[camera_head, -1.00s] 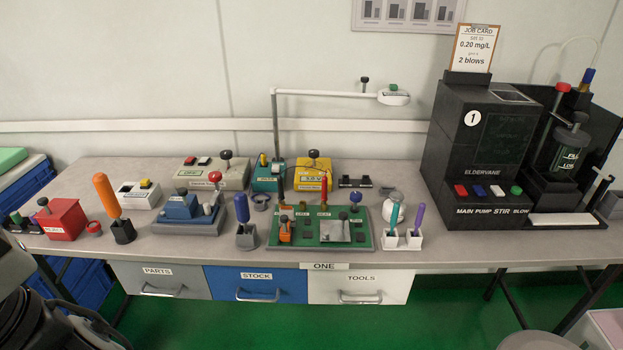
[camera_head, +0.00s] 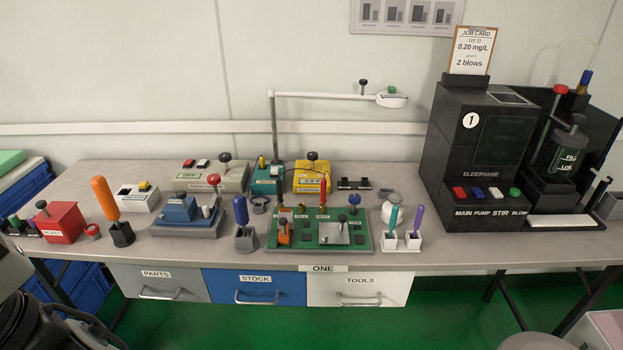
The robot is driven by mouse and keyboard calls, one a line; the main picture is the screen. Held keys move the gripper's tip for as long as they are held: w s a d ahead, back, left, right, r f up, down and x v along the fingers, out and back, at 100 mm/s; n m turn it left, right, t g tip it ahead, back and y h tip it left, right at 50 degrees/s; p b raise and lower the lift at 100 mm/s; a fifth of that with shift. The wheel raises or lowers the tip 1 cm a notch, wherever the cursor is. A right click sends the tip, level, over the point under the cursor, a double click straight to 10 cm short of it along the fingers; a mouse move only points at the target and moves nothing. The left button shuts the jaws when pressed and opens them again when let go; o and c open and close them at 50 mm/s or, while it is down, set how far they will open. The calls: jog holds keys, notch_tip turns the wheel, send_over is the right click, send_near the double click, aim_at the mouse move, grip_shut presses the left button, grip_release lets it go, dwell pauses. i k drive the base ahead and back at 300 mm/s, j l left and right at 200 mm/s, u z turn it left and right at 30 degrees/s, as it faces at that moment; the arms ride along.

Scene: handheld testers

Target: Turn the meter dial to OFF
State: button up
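A yellow meter (camera_head: 313,178) stands on the bench towards the back, with a small display on its front whose reading is too small to make out. A black round knob (camera_head: 313,156) sits on its top and looks like the dial. The dial's markings and pointer cannot be read from here. My gripper is not in view. Only dark and grey parts that look like my own arm show at the lower left edge, well away from the meter.
A teal box (camera_head: 267,180) stands just left of the meter. A green board (camera_head: 272,245) with levers and knobs is in front of it. A white lamp arm (camera_head: 325,95) reaches over the meter from behind. The black Eldervane machine (camera_head: 450,150) fills the right.

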aim_at(312, 156)
jog(key=i+z, duration=0.35)
jog(key=i+j+z, duration=0.1)
jog(key=z, duration=0.25)
jog(key=i+j+z, duration=0.2)
jog(key=z, duration=0.15)
